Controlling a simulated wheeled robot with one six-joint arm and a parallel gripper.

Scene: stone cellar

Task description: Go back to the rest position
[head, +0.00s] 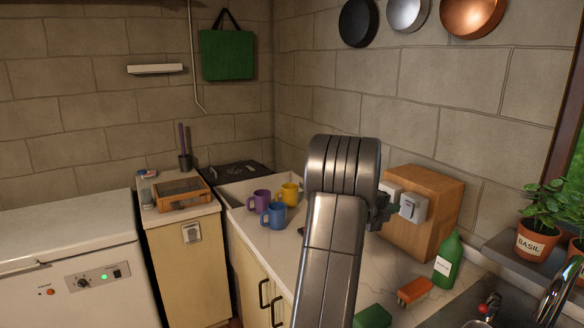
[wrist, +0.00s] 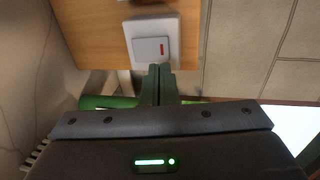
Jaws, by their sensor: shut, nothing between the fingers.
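My gripper (head: 388,211) is mostly hidden behind my arm in the head view. In the wrist view my gripper (wrist: 159,68) has its two dark green fingers pressed together, with nothing between them. The fingertips are at the lower edge of a white rocker switch (wrist: 153,46) with a small red mark; I cannot tell whether they touch it. In the head view a switch (head: 413,208) sits on the side of a wooden box (head: 430,182), just right of my gripper. A second pale switch (head: 390,190) is partly hidden behind my arm.
Purple, blue and yellow mugs (head: 272,215) stand left of my arm. A potted basil plant (head: 535,238) stands at the right. Pans (head: 473,15) hang above.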

